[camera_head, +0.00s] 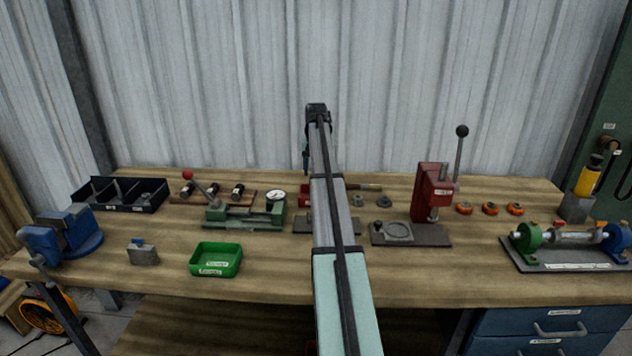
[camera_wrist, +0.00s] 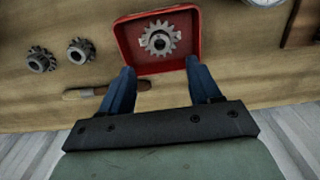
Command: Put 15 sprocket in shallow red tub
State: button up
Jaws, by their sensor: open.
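The shallow red tub (camera_wrist: 124,38) is in the wrist view, beyond my fingertips. A grey toothed sprocket (camera_wrist: 159,39) appears to lie flat inside it. Two more sprockets, one nearer the tub (camera_wrist: 80,51) and one farther left (camera_wrist: 41,60), are on the bench. In the head view the tub (camera_head: 305,196) is partly hidden by my arm, and two sprockets (camera_head: 357,201) (camera_head: 384,201) are to its right. My gripper (camera_wrist: 160,70) is open and empty, its blue fingers spread near the tub's near edge. Whether they touch the tub is unclear.
A wooden-handled tool (camera_wrist: 92,92) lies near the sprockets. A red lever press (camera_head: 431,192) stands to the right of my arm, a green fixture with a dial (camera_head: 245,212) to the left. A green tray (camera_head: 216,259) is at the front left. The wall (camera_head: 400,90) closes the back.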

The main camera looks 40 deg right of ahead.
jog(key=shift+r, duration=1.45)
